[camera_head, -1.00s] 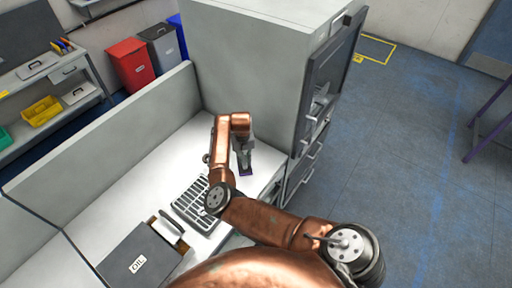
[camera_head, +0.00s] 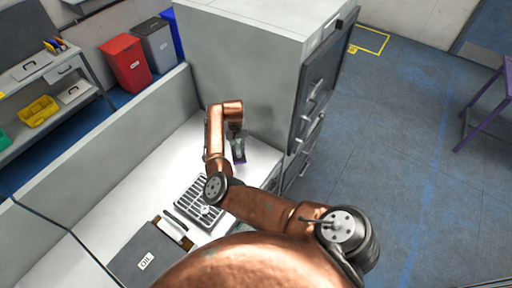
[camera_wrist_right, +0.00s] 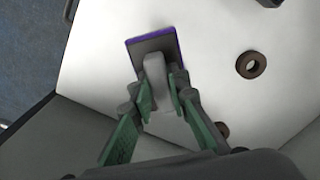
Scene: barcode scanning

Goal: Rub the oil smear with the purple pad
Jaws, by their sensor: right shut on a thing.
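My right gripper (camera_head: 236,138) is over the far right part of the white worktop in the head view. It is shut on the grey handle of the purple pad (camera_head: 240,158). In the right wrist view, the fingers (camera_wrist_right: 156,92) grip the handle from both sides. The pad (camera_wrist_right: 150,43) there has a dark top and a purple rim, with the white worktop around it. I cannot tell whether it touches the worktop. I see no oil smear in either view; the pad, gripper or arm may cover it. My left gripper is not in view.
A tall grey cabinet (camera_head: 245,50) stands close behind the gripper. A brown ring (camera_wrist_right: 251,64) lies right of the pad in the wrist view.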

